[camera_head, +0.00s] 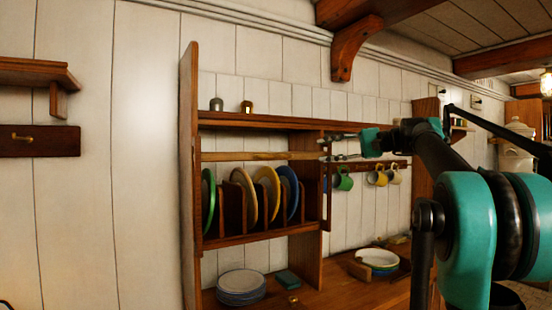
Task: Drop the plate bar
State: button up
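The plate bar (260,156) is a light wooden rail running level across the front of the plate rack, above the upright plates. Its right end is by the rack's middle post. My gripper (326,148) reaches in from the right, its two thin fingers apart and pointing left at that end. The gripper looks empty. I cannot tell whether the fingertips touch the bar or are in front of it. Below the bar stand a green plate (208,200), two yellowish plates (268,187) and a blue plate (290,188) between wooden dividers.
Mugs (377,177) hang on hooks right of the rack, below my gripper. A plate stack (241,287) and a teal block (288,279) sit on the counter below. Two small shakers (247,106) stand on the top shelf.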

aim_at(281, 156)
jog(key=x, duration=1.5)
jog(key=shift+w+a+f, duration=0.1)
jog(key=shift+w+a, duration=0.05)
jog(key=shift+a, duration=0.15)
grip_shut()
